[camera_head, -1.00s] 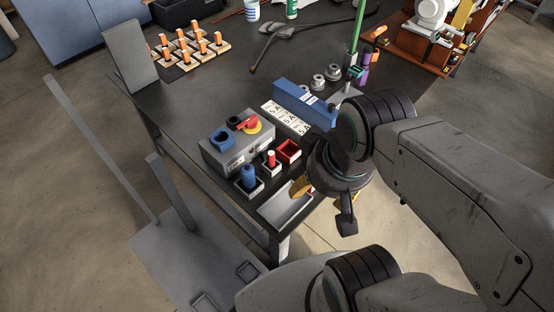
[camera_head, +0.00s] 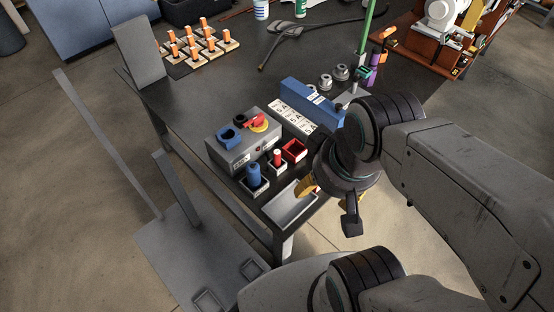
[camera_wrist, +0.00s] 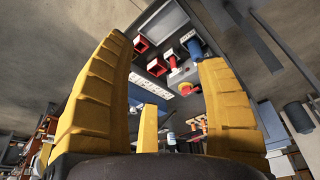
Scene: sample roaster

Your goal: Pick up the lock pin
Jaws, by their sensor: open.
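No part is marked as the lock pin, so I cannot tell for sure which it is. A red pin (camera_head: 277,157) stands upright in a small holder near the table's front corner; it also shows in the wrist view (camera_wrist: 157,67). A thicker blue cylinder (camera_head: 254,174) stands in a holder beside it, also in the wrist view (camera_wrist: 191,45). My gripper (camera_head: 329,202) has yellow fingers and is open beside the table corner, right of these parts and apart from them. In the wrist view its fingers (camera_wrist: 160,60) are spread, with nothing seen between them.
A grey control box (camera_head: 243,141) with a red handle on yellow stands behind the pins. A red open box (camera_head: 294,150) and a pale tray (camera_head: 290,205) sit close by. Orange-topped pegs (camera_head: 200,43) stand farther back.

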